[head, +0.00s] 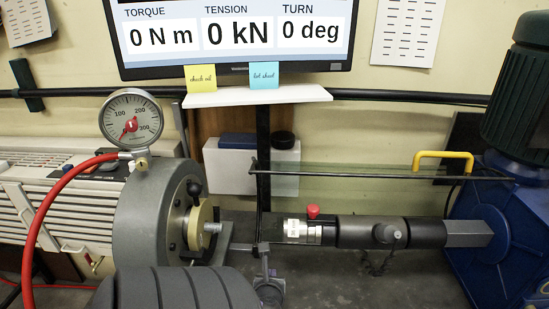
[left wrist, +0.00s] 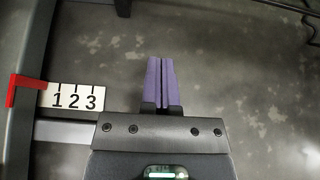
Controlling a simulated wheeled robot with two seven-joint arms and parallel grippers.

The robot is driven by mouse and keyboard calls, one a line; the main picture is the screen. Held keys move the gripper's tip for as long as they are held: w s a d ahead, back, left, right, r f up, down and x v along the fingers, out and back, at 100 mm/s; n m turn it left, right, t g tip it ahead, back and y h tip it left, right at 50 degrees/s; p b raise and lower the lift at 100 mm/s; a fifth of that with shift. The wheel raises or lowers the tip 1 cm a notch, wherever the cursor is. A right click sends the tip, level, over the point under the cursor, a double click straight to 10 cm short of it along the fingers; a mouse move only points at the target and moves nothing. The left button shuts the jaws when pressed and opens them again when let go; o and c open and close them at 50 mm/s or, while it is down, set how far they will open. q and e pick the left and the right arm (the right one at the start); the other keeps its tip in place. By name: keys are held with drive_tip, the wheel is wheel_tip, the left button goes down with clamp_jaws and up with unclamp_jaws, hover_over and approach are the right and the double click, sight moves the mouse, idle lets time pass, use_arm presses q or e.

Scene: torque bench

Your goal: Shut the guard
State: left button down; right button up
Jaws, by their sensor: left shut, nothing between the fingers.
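The guard (head: 365,170) is a clear panel with a dark rail along it and a yellow handle (head: 443,154) at its right end. It shows above the dark shaft and socket (head: 365,232), which look uncovered from the front; its exact tilt is hard to tell. My left gripper (left wrist: 161,80) shows in the left wrist view with its two purple fingers pressed together and nothing between them. It is over grey, stained bench surface, away from the guard. In the head view I cannot make out its fingertips. My right gripper is in neither view.
A grey round housing with a gauge (head: 131,118) and red hose stands left. A blue motor unit (head: 490,225) stands right. A screen (head: 230,45) and a white shelf (head: 257,96) are behind. In the wrist view, a 1-2-3 scale (left wrist: 75,97) lies beside a dark rail.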

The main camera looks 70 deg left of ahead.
sight(273, 264)
use_arm(q)
drive_tip(key=b+x, duration=0.2)
drive_tip(key=x, duration=0.1)
drive_tip(key=b+x, duration=0.3)
drive_tip(key=shift+f, duration=0.6)
drive_tip(key=a+r, duration=0.1)
drive_tip(key=w+a+r+p, duration=0.1)
drive_tip(key=r, duration=0.1)
drive_tip(key=shift+w+a+r, duration=0.15)
drive_tip(key=shift+r, duration=0.05)
drive_tip(key=shift+w+a+r, duration=0.1)
drive_tip(key=shift+a+r, duration=0.1)
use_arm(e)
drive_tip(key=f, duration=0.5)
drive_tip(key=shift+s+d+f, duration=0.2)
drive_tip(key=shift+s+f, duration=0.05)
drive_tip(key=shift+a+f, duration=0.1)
